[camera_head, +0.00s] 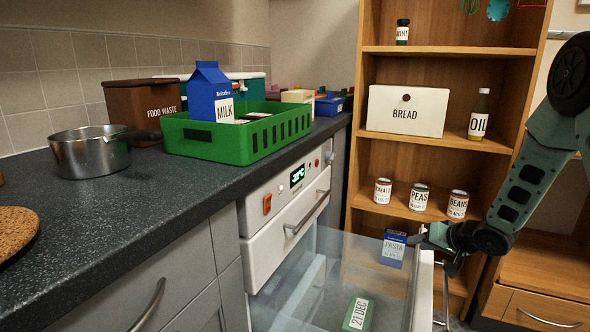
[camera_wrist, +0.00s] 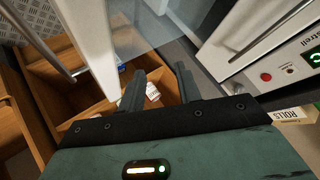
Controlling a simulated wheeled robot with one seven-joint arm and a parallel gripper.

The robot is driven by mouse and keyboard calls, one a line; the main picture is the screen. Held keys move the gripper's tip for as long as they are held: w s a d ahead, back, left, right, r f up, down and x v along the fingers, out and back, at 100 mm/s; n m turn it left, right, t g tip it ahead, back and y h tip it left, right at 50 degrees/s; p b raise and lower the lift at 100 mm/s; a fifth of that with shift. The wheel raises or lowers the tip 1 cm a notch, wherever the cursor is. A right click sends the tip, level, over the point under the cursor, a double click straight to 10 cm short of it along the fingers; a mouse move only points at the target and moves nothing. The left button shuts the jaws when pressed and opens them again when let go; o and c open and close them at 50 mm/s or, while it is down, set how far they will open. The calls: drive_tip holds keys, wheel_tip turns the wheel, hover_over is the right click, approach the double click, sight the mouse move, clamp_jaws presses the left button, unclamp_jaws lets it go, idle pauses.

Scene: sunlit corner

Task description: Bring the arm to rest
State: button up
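My gripper (camera_head: 428,238) is at the right in the head view, at the end of my green arm. It is near the top outer corner of the pulled-open glass-sided front of the white appliance (camera_head: 285,205). In the wrist view the two dark fingers of my gripper (camera_wrist: 160,84) are apart, with nothing held between them. A small tin with a white label (camera_wrist: 152,91) shows in the gap, farther off. I cannot tell whether the fingers touch the appliance front.
The open appliance front (camera_head: 423,290) juts out before the wooden shelf (camera_head: 440,51). A blue pasta box (camera_head: 394,250) is close to my gripper. A green packet (camera_head: 358,313) lies low inside. The counter (camera_head: 130,200) holds a pot (camera_head: 90,155) and a green crate (camera_head: 210,145).

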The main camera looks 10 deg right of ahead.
drive_tip(key=s+a+r+n+g+h, duration=0.1)
drive_tip(key=s+a+r+n+g, duration=0.25)
drive_tip(key=a, duration=0.75)
drive_tip(key=s+a+r+n+g, duration=0.15)
drive_tip(key=s+a+r, duration=0.25)
drive_tip(key=s+a, duration=0.5)
drive_tip(key=s+a+r+n+g, duration=0.1)
drive_tip(key=s+a+n+g, duration=0.1)
drive_tip(key=s+a, duration=0.35)
drive_tip(key=s+a+r+n+g+h, duration=0.1)
drive_tip(key=s+a+n, duration=0.1)
drive_tip(key=s, duration=0.7)
drive_tip(key=s+a+r+n+g, duration=0.2)
drive_tip(key=s+a, duration=0.2)
drive_tip(key=s, duration=0.4)
wheel_tip(320, 180, up, 24)
drive_tip(key=p, duration=2.4)
drive_tip(key=shift+s+r+n+p, duration=0.2)
drive_tip(key=shift+s+n+p, duration=0.1)
drive_tip(key=shift+s+p, duration=0.15)
drive_tip(key=shift+s+d, duration=0.1)
drive_tip(key=shift+d, duration=0.1)
